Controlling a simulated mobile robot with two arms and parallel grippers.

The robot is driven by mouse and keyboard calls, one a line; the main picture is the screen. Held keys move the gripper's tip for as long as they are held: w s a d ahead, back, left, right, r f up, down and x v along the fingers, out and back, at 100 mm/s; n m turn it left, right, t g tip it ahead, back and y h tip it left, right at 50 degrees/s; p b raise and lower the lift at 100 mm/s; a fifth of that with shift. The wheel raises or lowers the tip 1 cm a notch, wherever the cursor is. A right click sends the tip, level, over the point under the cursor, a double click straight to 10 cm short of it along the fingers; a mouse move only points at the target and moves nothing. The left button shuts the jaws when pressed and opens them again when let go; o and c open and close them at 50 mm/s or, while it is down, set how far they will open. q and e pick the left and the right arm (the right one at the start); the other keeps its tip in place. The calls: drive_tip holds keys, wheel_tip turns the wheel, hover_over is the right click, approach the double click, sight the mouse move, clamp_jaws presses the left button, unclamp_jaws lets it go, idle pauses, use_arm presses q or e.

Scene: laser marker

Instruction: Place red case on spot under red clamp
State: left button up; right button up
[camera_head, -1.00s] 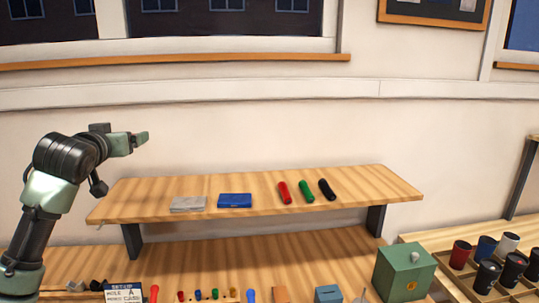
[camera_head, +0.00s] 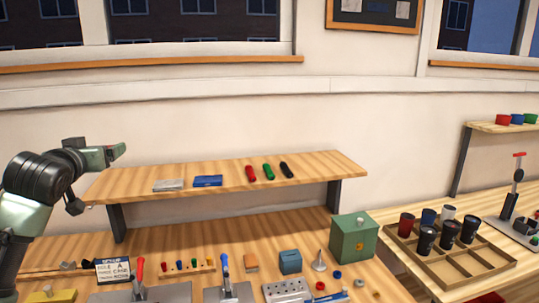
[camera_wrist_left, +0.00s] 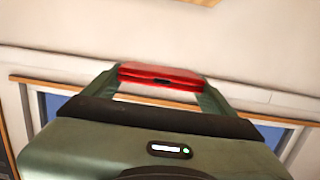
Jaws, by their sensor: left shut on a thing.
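My left gripper (camera_wrist_left: 160,88) is shut on the red case (camera_wrist_left: 160,75), which spans between its fingertips in the left wrist view. In the head view my left gripper (camera_head: 112,154) is raised at the left, in front of the wall and above the left end of the shelf; the case cannot be made out there. A clamp with a red handle (camera_head: 138,269) stands on a grey plate at the bottom left. Another red-handled device (camera_head: 518,166) stands on the right bench; I cannot tell if it is a clamp. My right gripper is not in view.
A raised shelf (camera_head: 325,168) holds a grey case (camera_head: 169,185), a blue case (camera_head: 207,181) and three coloured cylinders. A blue-handled clamp (camera_head: 225,266) stands beside the red-handled one. A green box (camera_head: 352,238) and a cup tray (camera_head: 487,263) are to the right.

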use_arm(q)
drive_tip(key=s+d+f+m+h, duration=0.1)
drive_tip(key=s+d+f+h, duration=0.15)
drive_tip(key=d+f, duration=0.7)
drive_tip(key=s+d+f+m+h, duration=0.1)
drive_tip(key=s+d+f, duration=0.4)
drive_tip(key=f, duration=0.7)
drive_tip(key=s+d+f, duration=0.3)
drive_tip(key=s, duration=0.4)
drive_tip(key=s+d+f, duration=0.3)
drive_tip(key=s+d, duration=0.1)
drive_tip(key=s, duration=0.4)
drive_tip(key=shift+s, duration=0.3)
